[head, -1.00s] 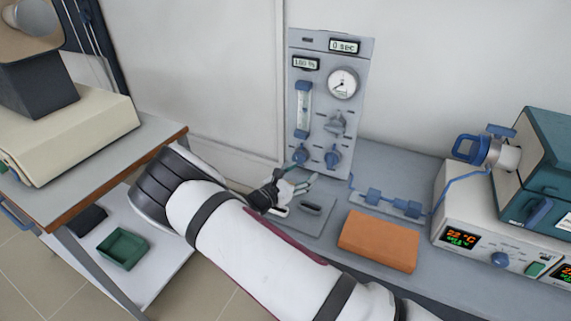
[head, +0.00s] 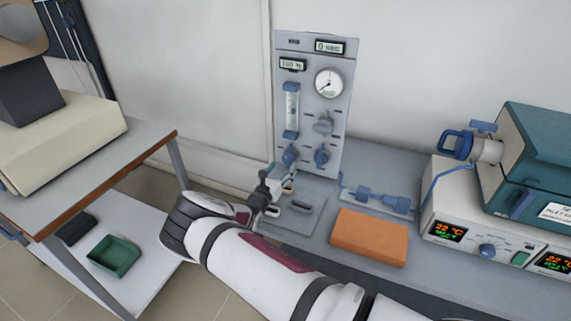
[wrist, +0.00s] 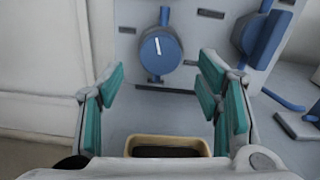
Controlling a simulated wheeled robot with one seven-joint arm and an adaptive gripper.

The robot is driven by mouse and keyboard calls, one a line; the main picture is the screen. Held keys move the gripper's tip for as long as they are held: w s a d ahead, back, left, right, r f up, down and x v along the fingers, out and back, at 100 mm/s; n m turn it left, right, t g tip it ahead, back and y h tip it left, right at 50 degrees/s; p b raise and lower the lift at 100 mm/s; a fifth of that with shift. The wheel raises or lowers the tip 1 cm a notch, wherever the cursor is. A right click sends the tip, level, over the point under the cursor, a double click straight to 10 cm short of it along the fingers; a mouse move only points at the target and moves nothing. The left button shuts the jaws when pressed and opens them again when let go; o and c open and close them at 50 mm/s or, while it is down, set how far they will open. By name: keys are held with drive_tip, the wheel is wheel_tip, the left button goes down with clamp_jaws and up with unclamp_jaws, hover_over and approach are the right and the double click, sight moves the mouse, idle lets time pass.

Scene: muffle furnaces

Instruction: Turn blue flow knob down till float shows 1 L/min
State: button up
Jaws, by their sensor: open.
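The grey gas panel (head: 343,110) stands upright against the wall. A blue knob (head: 290,156) sits at its lower left, below the float tube (head: 291,107); a second blue knob (head: 322,157) is to its right. In the wrist view the left blue knob (wrist: 161,51), with a white mark near vertical, lies ahead between my open fingers, apart from them. My gripper (wrist: 160,92) has teal pads and holds nothing. In the head view my gripper (head: 275,174) is just below and left of that knob. The float's reading is too small to tell.
An orange block (head: 369,237) lies on the bench right of my arm. A blue fitting with tubing (head: 385,200) lies behind it. The teal furnace (head: 540,160) stands on a white controller at right. A side table (head: 150,150) is at left.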

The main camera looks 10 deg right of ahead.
sight(287, 161)
drive_tip(key=shift+x, duration=2)
drive_tip(key=shift+c, duration=0.3)
drive_tip(key=c, duration=1.1)
